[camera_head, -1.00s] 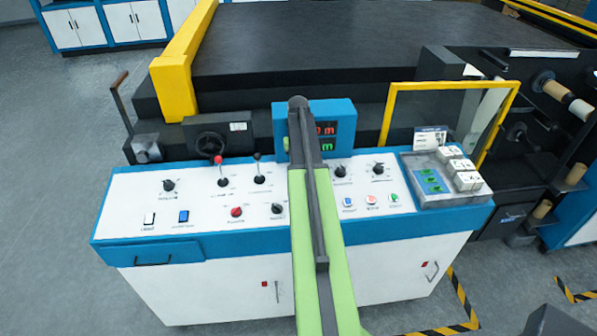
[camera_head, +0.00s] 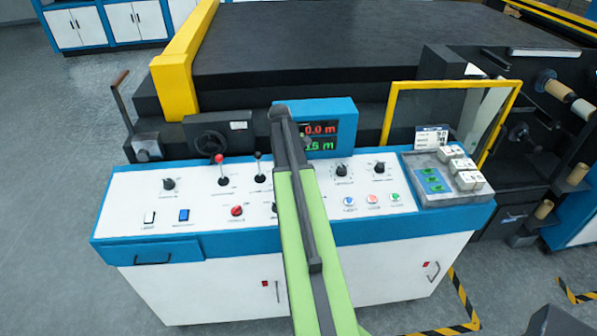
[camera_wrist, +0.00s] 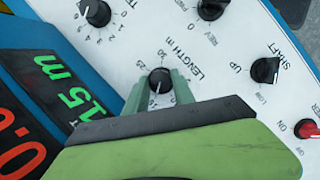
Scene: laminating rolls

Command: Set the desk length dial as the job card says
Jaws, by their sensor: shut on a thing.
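The length dial (camera_wrist: 160,79) is a black knob on the white panel, marked "LENGTH m", in the wrist view. My gripper (camera_wrist: 159,84) has its two green fingers on either side of the knob, shut on it. The exact direction of its pointer is hard to tell. The display (camera_wrist: 62,85) beside it reads 15 m in green and a red figure partly cut off. In the head view the display (camera_head: 345,112) shows red 0.0 m. The job card (camera_head: 431,137) stands behind the tray, its text too small to read. My arm hides the dial there.
Other knobs stand close by: the shaft switch (camera_wrist: 265,70), a knob marked REV (camera_wrist: 211,8) and another dial (camera_wrist: 97,13). Levers (camera_head: 221,170) rise left of my arm. A tray (camera_head: 452,197) with white blocks and green pieces sits at right.

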